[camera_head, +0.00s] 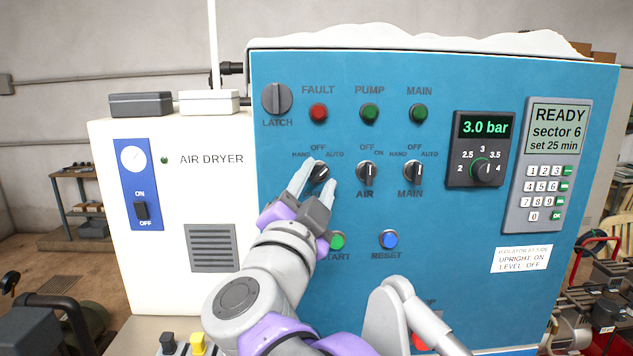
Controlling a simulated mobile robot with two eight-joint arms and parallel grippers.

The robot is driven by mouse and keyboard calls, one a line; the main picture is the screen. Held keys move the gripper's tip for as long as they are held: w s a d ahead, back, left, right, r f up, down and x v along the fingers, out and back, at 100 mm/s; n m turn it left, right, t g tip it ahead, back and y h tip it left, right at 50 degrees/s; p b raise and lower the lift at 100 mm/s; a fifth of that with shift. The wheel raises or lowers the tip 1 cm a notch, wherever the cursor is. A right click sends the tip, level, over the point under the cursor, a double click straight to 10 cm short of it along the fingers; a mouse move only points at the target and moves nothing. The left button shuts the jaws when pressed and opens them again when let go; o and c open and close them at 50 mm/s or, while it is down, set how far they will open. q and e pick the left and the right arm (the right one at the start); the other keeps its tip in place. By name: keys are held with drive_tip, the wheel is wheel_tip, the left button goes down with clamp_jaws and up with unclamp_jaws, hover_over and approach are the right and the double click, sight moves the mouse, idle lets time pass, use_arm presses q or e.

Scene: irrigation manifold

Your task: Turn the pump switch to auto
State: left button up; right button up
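The pump switch (320,171) is a black rotary knob on the blue control panel (450,230), left of the AIR switch (367,173) and the MAIN switch (411,173). HAND, OFF and AUTO are printed above it. Its handle looks tilted to the upper right, toward AUTO. That gripper's two pale fingers stand apart, one on each side of the knob. I cannot tell whether they touch it. The AIR and MAIN handles stand about upright. My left gripper is out of view.
Below are the green START button (337,241) and blue RESET button (388,239). A pressure dial (486,171) reads 3.0 bar beside a keypad unit (547,170) showing READY. The white air dryer (205,205) stands to the left. A red button (420,342) shows low, partly covered.

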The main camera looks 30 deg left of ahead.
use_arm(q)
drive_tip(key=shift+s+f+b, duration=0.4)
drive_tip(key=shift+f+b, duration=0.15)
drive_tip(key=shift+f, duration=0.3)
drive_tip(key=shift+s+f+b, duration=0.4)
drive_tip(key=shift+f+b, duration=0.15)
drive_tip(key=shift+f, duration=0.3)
use_arm(e)
drive_tip(key=v, duration=1)
drive_tip(key=shift+s+f, duration=0.2)
drive_tip(key=shift+s, duration=0.15)
drive_tip(key=shift+d, duration=0.1)
